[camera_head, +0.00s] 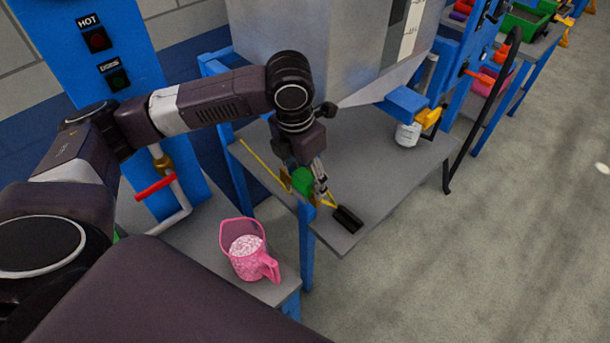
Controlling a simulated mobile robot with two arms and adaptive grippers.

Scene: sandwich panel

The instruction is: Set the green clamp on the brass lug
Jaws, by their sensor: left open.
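My left gripper (318,188) points down at the front left corner of the grey table. It is open, with its fingers right beside the green clamp (302,181). The clamp is small and partly hidden by the gripper. A small brass-coloured piece, which looks like the brass lug (285,179), shows just left of the clamp. I cannot tell whether the clamp sits on the lug or only overlaps it in this view. My right gripper is not in view.
A pink jug (245,247) of pale granules stands on the lower left table. A large grey hopper (310,40) rises behind. Open floor lies right.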

